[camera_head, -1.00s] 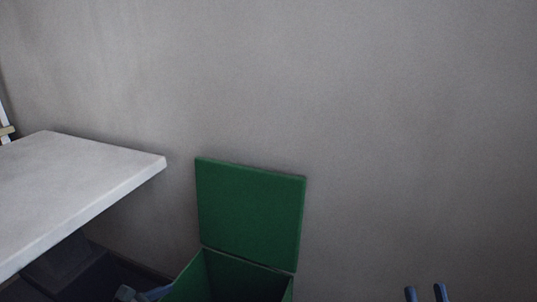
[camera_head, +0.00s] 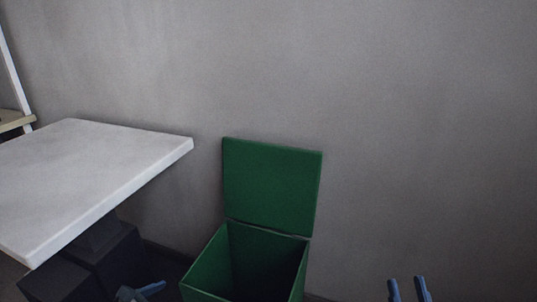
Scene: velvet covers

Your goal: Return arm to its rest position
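My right gripper (camera_head: 408,290) shows at the bottom edge, right of centre. Its two blue fingers point up and stand apart, with nothing visible between them. My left gripper (camera_head: 140,292) shows only in part at the bottom edge, left of the green box. Its bluish tip is dark and cut off by the frame, so I cannot tell its opening. Neither gripper visibly touches anything.
A green box (camera_head: 208,268) with its lid (camera_head: 271,186) raised stands by the grey wall. A white table (camera_head: 75,170) is on the left, with dark blocks (camera_head: 112,262) beneath. A white frame (camera_head: 14,75) stands at the far left.

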